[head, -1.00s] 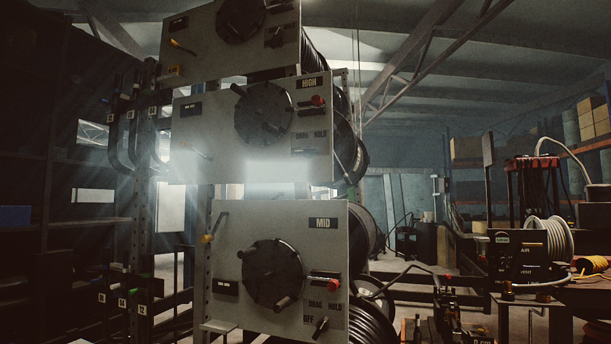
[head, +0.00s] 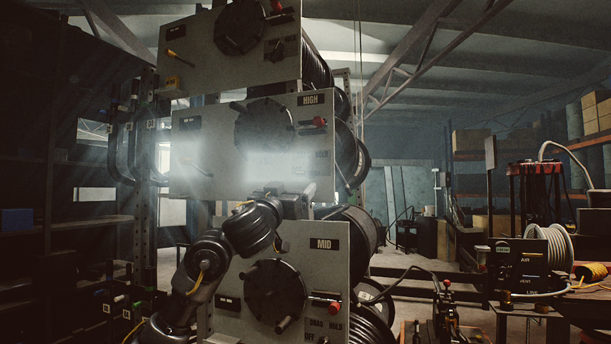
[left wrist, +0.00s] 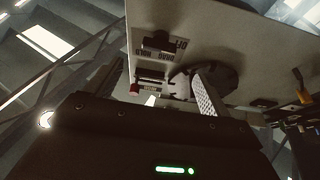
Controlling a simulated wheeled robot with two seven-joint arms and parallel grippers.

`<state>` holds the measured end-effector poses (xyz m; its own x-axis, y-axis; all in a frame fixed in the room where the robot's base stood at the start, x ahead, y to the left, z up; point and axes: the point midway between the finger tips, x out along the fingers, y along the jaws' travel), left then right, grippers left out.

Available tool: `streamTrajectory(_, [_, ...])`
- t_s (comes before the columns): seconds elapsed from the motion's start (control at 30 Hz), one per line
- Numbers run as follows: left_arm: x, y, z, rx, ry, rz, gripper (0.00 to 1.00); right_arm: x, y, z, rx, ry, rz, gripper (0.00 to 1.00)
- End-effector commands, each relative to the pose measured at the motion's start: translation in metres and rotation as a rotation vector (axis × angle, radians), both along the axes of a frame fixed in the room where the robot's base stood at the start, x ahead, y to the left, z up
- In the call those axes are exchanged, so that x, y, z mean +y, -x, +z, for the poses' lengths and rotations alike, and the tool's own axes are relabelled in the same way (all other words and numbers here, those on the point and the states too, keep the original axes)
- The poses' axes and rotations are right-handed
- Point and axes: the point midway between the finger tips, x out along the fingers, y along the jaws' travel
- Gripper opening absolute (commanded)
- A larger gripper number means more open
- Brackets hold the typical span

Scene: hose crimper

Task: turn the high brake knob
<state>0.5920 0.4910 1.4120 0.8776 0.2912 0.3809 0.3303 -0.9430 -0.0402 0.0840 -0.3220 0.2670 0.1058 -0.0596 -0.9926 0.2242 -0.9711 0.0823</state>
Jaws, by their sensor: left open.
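The HIGH panel (head: 200,185) is the middle one of three pale reel panels in the head view. Its lower right, below the HOLD marking, is hidden behind my left gripper (head: 312,192), and its brake knob cannot be made out there. In the left wrist view a panel appears upside down, with a dark knob (left wrist: 160,42) beside OFF, DRAG and HOLD markings. My left gripper (left wrist: 178,98) is open there, with a textured finger in front of the dark disc. It is apart from the knob in that picture. My right gripper is not in view.
The HIGH panel has a large dark disc (head: 263,125) and a red-tipped lever (head: 319,121). The MID panel (head: 325,270) stands below with its own disc and lever. Hose reels (head: 352,160) stand behind. A bench with a hose coil (head: 560,248) is at right.

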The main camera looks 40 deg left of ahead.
Motion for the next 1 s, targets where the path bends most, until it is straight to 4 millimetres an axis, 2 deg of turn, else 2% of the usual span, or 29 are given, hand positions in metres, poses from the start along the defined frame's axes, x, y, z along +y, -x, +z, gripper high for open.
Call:
streamTrajectory(0.13, [0.001,-0.004,0.002,0.000,0.003,-0.002,0.82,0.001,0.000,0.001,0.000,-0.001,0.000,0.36])
streamTrajectory(0.23, [0.004,-0.014,0.007,0.001,0.003,-0.003,0.82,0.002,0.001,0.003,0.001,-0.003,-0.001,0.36])
streamTrajectory(0.5, [0.018,-0.058,0.028,0.002,0.001,-0.001,0.82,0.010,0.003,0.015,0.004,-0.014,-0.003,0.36])
streamTrajectory(0.7, [0.027,-0.083,0.039,0.000,0.001,-0.001,0.82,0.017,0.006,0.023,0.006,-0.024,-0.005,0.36])
streamTrajectory(1.0, [0.031,-0.095,0.041,0.000,-0.002,-0.001,0.82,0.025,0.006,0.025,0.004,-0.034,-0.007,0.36])
